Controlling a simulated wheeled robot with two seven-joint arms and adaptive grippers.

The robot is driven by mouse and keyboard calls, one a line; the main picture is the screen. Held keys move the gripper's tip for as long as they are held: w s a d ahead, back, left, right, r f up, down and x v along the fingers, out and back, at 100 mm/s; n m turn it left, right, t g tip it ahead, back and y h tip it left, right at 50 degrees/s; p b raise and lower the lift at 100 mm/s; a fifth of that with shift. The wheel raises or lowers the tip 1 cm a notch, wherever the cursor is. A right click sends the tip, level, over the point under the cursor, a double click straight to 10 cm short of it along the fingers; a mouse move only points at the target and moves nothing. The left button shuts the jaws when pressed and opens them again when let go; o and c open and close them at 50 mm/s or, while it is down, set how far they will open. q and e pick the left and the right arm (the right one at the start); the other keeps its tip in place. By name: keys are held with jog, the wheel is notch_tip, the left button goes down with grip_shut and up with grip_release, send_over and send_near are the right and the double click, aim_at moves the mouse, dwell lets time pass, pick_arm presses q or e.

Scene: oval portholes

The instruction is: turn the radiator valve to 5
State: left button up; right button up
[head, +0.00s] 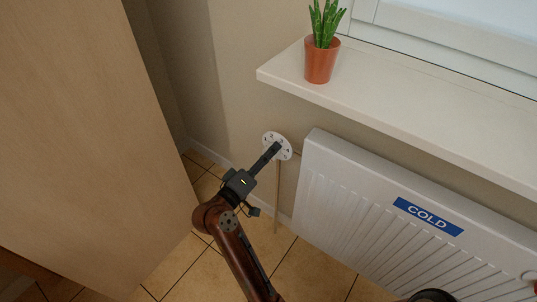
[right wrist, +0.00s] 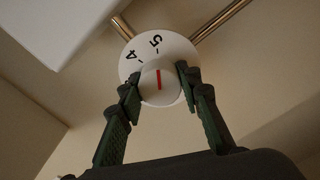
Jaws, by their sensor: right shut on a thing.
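The radiator valve has a white round dial (head: 270,137) with black numbers, on the wall at the radiator's left end. In the right wrist view the dial (right wrist: 132,70) shows 4 and 5. Its white knob (right wrist: 150,90) carries a red line, which points up the picture, roughly at the 5. My right gripper (right wrist: 160,82) has one finger on each side of the knob and is shut on it. In the head view my right gripper (head: 275,150) covers the knob and part of the dial. My left gripper is not in view.
The white radiator (head: 320,160) with a blue COLD label (head: 428,217) stands right of the valve. A thin pipe (head: 278,195) runs down from the valve. A windowsill (head: 400,110) with a potted plant (head: 320,60) juts out above. A wooden panel (head: 90,130) stands at left.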

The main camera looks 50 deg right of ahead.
jog(key=o, duration=1.2)
jog(key=shift+c, duration=0.2)
jog(key=s+a, duration=0.1)
jog(key=a, duration=1.1)
jog(key=shift+d, duration=0.1)
